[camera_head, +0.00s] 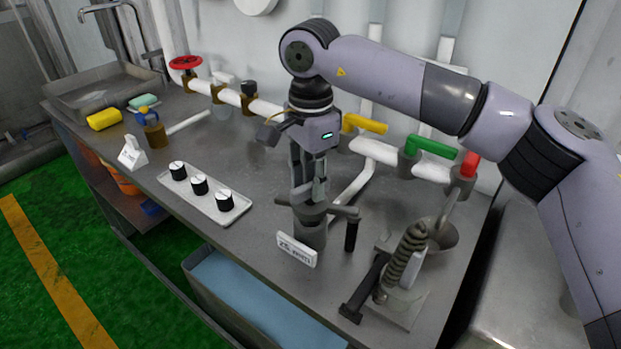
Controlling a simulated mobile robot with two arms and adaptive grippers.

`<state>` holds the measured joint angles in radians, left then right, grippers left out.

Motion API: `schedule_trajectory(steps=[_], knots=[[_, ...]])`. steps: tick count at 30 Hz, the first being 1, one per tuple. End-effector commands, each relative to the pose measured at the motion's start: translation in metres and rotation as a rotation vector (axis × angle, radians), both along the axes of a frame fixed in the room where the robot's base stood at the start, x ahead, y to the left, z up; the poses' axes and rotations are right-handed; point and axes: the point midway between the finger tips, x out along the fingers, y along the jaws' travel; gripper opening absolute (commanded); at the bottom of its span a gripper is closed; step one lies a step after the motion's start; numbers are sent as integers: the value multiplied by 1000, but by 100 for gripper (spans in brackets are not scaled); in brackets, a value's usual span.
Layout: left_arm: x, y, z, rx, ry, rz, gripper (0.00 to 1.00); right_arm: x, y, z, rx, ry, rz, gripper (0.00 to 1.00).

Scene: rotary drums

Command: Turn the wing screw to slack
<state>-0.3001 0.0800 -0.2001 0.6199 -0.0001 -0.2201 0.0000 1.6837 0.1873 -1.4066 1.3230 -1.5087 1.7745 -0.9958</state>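My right gripper (309,196) points straight down over the grey wing screw (345,211) near the middle of the bench. The wing screw has a crossbar with a wing to each side, on top of a round grey body (311,234). The fingertips are at the middle of the crossbar and seem to touch it. They cover its centre, so I cannot tell whether they are closed on it. My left gripper is not in view.
A label plate (297,250) stands in front of the screw. Left is a tray with three black knobs (199,185). Right is a spring mechanism (403,262). Behind run white pipes with a red handwheel (186,62), yellow lever (364,123) and green lever (431,147).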

Motion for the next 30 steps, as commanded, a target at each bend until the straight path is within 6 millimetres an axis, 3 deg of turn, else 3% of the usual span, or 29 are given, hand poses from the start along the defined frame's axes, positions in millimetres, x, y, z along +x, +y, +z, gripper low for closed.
schedule_trajectory(steps=[9, 13, 24, 30], knots=[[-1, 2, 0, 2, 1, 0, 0, -1, 0, -1, -1, 2, 1, 33], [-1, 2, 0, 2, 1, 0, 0, 0, 1, 9, 0, 0, 1, 33], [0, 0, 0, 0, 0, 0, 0, 0, 1, 83, -1, -1, 0, 33], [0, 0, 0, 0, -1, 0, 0, 0, 1, 111, 0, 0, 0, 33]])
